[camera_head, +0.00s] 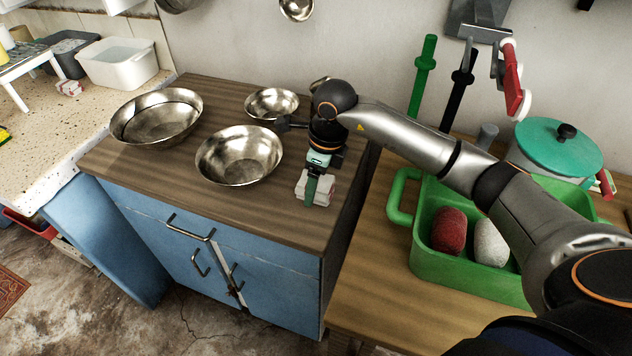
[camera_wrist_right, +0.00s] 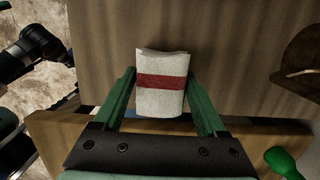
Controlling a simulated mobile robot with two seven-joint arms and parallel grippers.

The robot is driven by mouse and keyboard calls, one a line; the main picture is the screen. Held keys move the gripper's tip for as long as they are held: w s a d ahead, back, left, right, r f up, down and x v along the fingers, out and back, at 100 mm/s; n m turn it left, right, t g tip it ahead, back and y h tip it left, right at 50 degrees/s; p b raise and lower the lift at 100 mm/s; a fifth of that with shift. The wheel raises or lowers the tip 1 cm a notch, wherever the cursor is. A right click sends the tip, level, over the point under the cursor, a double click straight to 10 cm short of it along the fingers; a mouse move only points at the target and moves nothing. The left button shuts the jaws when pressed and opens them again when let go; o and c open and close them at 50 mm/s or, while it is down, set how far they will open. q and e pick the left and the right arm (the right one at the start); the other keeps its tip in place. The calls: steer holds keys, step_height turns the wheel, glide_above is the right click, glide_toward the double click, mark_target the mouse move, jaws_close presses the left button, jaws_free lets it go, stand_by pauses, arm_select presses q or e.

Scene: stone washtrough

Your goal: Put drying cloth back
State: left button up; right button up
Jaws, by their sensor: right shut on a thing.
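The drying cloth (camera_head: 326,191) is a small folded white cloth with a red stripe. It is at the front right part of the wooden top of the blue cabinet (camera_head: 247,203). My right gripper (camera_head: 311,190) points down over that top and is shut on the cloth. In the right wrist view the cloth (camera_wrist_right: 160,99) sits between the two green fingers of my right gripper (camera_wrist_right: 160,76). I cannot tell whether the cloth touches the top or is just above it.
Steel bowls (camera_head: 239,156) stand left of the gripper. A green basin (camera_head: 467,275) with red and white items stands on the right table, beside a teal-lidded pot (camera_head: 558,148). A similar striped bundle (camera_head: 69,88) lies by a white tub (camera_head: 118,64). The cabinet top's front strip is clear.

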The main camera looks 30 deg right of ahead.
mark_target(321, 181)
steer(key=o, duration=1.1)
steer(key=shift+f, duration=0.1)
steer(key=shift+s+d+r, duration=0.1)
steer(key=shift+s+r, duration=0.05)
steer(key=shift+r, duration=1.15)
steer(key=shift+s+d+r, duration=0.1)
steer(key=shift+d+r, duration=0.05)
steer(key=shift+r, duration=1.15)
steer(key=shift+s+d+r, duration=0.1)
steer(key=shift+s+r, duration=0.05)
steer(key=shift+r, duration=1.15)
